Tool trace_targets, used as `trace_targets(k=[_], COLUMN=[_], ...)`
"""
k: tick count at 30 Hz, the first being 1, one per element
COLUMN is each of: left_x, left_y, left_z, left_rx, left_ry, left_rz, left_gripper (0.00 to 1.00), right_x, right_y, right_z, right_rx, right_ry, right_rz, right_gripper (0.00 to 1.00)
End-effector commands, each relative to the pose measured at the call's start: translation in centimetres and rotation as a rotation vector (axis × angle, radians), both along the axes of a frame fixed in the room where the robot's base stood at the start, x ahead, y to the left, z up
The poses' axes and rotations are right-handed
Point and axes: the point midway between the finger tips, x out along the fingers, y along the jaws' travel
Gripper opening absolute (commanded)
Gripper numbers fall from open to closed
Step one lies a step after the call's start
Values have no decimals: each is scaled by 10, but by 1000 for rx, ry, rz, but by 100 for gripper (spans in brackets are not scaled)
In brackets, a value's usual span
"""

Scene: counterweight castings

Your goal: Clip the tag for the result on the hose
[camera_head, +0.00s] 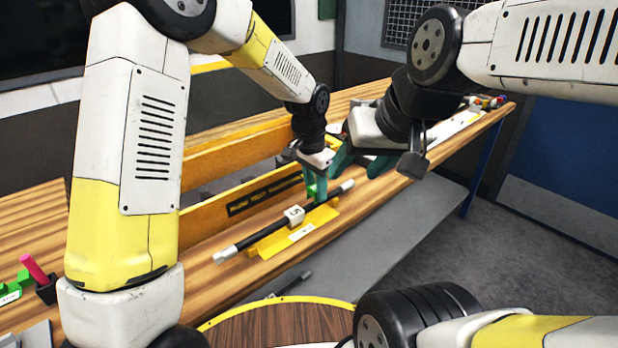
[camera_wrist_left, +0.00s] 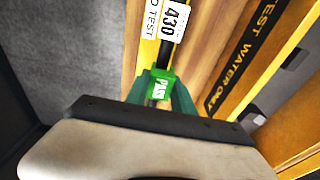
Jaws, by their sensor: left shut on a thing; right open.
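The hose (camera_head: 238,249) is black with silver ends and lies along a yellow cradle (camera_head: 268,246) on the bench. A white number block reading 430 sits on it (camera_head: 294,215) and shows in the left wrist view (camera_wrist_left: 176,18). My left gripper (camera_head: 317,190) is low over the hose, shut on a green tag reading PASS (camera_wrist_left: 160,89). The tag is at the hose right by the number block; I cannot tell whether it grips the hose. The gripper body hides part of the hose. My right gripper (camera_head: 362,162) is open, above and beyond the hose's far end.
A yellow-edged board with a black TEST WATER ONLY strip (camera_wrist_left: 242,58) stands behind the hose. Green pieces (camera_head: 22,284) and a pink stick in a black holder (camera_head: 46,290) are at the left bench end. Small coloured items (camera_head: 490,102) lie at the far right end.

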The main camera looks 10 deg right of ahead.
Motion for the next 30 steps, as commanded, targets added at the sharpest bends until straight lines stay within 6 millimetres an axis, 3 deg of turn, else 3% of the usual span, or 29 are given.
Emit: trace_targets(k=[30], left_x=[0], left_y=[0], left_z=[-8], left_rx=[1], left_ry=[1], left_rz=[0], left_gripper=[6], right_x=[0], right_y=[0], right_z=[0], right_rx=[0], right_ry=[0], right_rz=[0], right_gripper=[54])
